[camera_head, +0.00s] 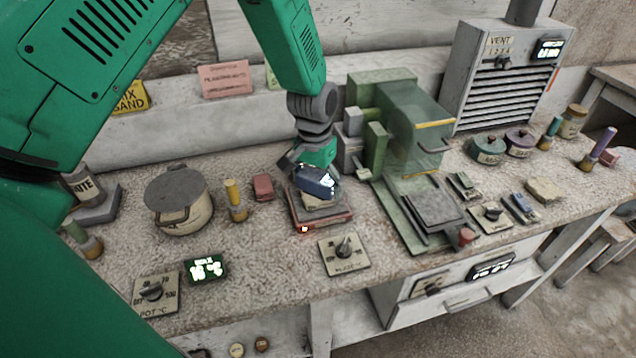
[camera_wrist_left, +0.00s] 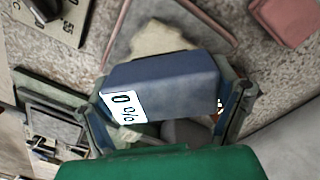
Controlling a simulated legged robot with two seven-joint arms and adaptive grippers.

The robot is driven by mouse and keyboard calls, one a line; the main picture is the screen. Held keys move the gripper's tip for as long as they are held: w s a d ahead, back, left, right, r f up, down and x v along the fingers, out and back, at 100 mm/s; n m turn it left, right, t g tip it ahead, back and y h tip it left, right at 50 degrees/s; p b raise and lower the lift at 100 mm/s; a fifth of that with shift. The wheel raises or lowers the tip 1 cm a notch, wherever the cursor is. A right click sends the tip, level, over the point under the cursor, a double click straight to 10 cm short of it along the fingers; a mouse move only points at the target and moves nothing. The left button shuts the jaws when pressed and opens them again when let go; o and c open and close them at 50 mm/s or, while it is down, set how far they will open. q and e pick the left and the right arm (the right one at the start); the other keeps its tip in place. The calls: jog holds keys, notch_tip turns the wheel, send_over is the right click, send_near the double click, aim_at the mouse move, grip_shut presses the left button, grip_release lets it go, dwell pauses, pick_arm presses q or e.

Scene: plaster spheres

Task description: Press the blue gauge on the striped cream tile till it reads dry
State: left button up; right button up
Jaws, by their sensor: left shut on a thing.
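My left gripper (camera_head: 313,174) is shut on the blue gauge (camera_head: 316,182), a box-shaped block. In the left wrist view the gauge (camera_wrist_left: 165,82) lies between the two fingers, and its white display reads 0 %. Below it is a cream piece (camera_head: 318,204) on a dark plate with a red rim (camera_head: 325,223). The cream piece also shows beyond the gauge in the left wrist view (camera_wrist_left: 158,38), partly hidden; I cannot make out stripes on it. The gauge is at or just above the piece; I cannot tell whether they touch. My right gripper is not in view.
A green press-like machine (camera_head: 405,130) stands close on the right. A lidded pot (camera_head: 180,205), a yellow-topped stick (camera_head: 234,198) and a red block (camera_head: 263,187) stand on the left. A dial panel (camera_head: 344,254) lies in front. Another cream slab (camera_head: 545,190) lies far right.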

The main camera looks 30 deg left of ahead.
aim_at(317, 176)
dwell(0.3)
pick_arm(q)
notch_tip(317, 176, up, 7)
jog(key=p, duration=0.6)
jog(key=shift+p, duration=0.3)
jog(key=shift+f, duration=0.1)
dwell(1.1)
